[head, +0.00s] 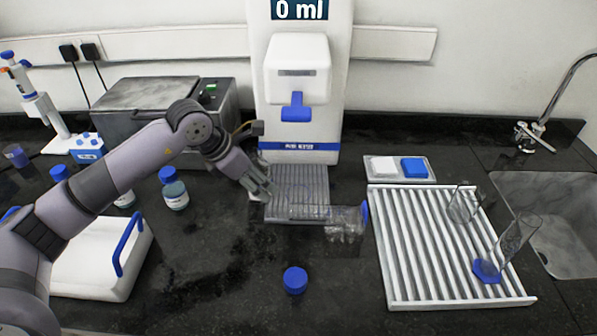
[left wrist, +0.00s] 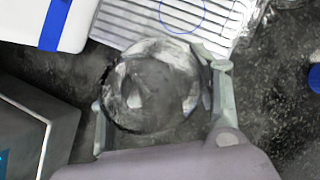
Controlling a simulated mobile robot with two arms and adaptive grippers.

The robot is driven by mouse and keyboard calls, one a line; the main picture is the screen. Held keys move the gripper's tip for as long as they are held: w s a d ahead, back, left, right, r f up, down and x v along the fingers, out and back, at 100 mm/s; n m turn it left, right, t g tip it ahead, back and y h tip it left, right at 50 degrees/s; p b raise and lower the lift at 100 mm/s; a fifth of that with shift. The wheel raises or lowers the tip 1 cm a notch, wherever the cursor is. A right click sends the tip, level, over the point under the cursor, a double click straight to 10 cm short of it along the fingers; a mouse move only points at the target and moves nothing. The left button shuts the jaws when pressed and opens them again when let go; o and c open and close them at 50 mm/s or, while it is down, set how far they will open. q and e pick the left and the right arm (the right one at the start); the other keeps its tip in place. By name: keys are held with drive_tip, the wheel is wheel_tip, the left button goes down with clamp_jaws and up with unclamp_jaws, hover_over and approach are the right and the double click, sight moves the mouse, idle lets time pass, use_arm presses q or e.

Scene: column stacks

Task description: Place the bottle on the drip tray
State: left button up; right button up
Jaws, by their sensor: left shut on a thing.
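My left gripper (head: 264,192) is shut on the clear glass bottle (left wrist: 155,90), which shows between the two fingers (left wrist: 160,108) in the left wrist view. Whether the bottle touches the tray is unclear. My right gripper is not in view.
The white dispenser (head: 300,110) stands behind the tray. A clear glass vessel (head: 345,232) is close to the tray's front right. A blue cap (head: 295,280) lies in front. A white drying rack (head: 410,250) with glassware is right; small bottles (head: 175,195) are left.

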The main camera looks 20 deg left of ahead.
use_arm(q)
drive_tip(key=d, duration=0.1)
drive_tip(key=w+d, duration=0.1)
drive_tip(key=d, duration=0.1)
drive_tip(key=w+d+p, duration=0.1)
drive_tip(key=d, duration=0.1)
drive_tip(key=shift+w+r, duration=0.1)
drive_tip(key=shift+w, duration=0.05)
drive_tip(key=d, duration=0.1)
drive_tip(key=w+d+p, duration=0.1)
drive_tip(key=d, duration=0.1)
drive_tip(key=shift+w+d+r, duration=0.1)
drive_tip(key=shift+w+d, duration=0.05)
drive_tip(key=shift+w, duration=0.1)
drive_tip(key=shift+w+d+p, duration=0.1)
drive_tip(key=shift+p, duration=0.4)
drive_tip(key=shift+f, duration=0.2)
drive_tip(key=shift+f, duration=0.1)
drive_tip(key=shift+f, duration=0.15)
drive_tip(key=o, duration=1.3)
